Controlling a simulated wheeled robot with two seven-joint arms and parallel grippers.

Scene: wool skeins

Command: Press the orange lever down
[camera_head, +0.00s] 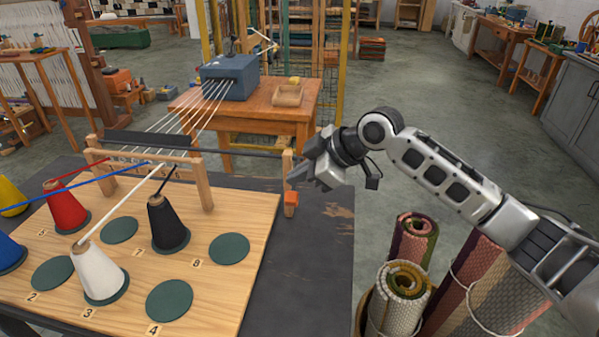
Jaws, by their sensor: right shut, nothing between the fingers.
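The orange lever end (291,198) is a small orange block at the lower end of an upright wooden piece, at the right edge of the wooden peg board (225,283). A dark bar runs left from the wooden piece to the thread frame. My right gripper (299,180) is shut and empty. In the picture it is just above and right of the orange block, by the wooden piece. I cannot tell whether it touches either. My left gripper is not in view.
Rolled rugs (402,285) stand at the lower right. The dark tabletop (320,262) right of the board is clear.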

